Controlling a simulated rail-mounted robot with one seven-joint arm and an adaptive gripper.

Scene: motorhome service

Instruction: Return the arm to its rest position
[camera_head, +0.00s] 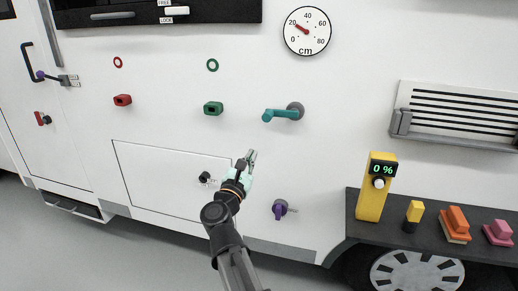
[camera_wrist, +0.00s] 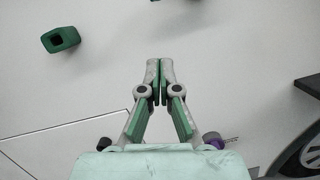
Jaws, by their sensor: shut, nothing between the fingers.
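My gripper (camera_head: 251,158) is raised in front of the motorhome's white side wall, between the hatch and the teal handle. In the wrist view my gripper (camera_wrist: 160,68) shows its two fingertips together, with nothing between them. My arm (camera_head: 225,225) reaches up from the bottom of the head view. The fingers appear apart from the wall, though the exact gap cannot be told.
A teal handle (camera_head: 283,113) is above right of my gripper, a green socket (camera_head: 213,108) above left, and a purple knob (camera_head: 280,209) below right. A black hatch knob (camera_head: 204,177) is left. A dark shelf (camera_head: 448,234) carries a yellow device (camera_head: 375,195) and several blocks.

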